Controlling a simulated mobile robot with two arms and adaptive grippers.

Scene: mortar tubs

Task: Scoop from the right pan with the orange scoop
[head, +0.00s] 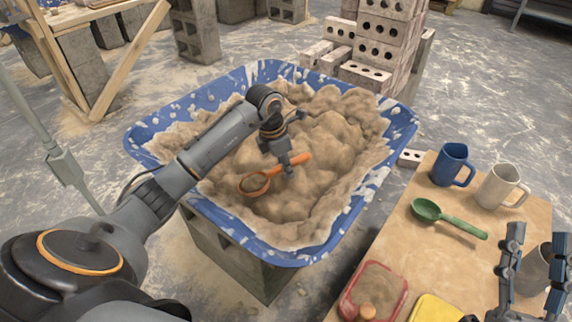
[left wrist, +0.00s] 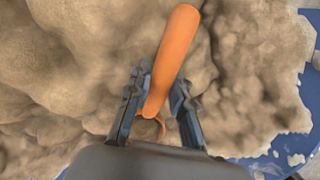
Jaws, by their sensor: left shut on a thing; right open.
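My left gripper (head: 287,163) is shut on the handle of the orange scoop (head: 255,184), over the sand (head: 325,135) in the big blue tub (head: 150,130). The scoop's round bowl points left, at the sand; its inside looks sand-coloured, and I cannot tell whether it holds sand. In the left wrist view the orange handle (left wrist: 173,58) runs between the fingers (left wrist: 160,88), and the bowl is mostly hidden. A red pan (head: 352,312) with sand stands on the table, a yellow pan (head: 435,308) to its right, partly cut off. My right gripper (head: 538,240) is open at the right.
The wooden table (head: 400,240) also holds a green scoop (head: 448,217), a blue mug (head: 451,166) and a white mug (head: 500,186). A grey cup (head: 533,270) shows behind my right fingers. Bricks (head: 385,40) are stacked behind the tub, which rests on concrete blocks (head: 235,255).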

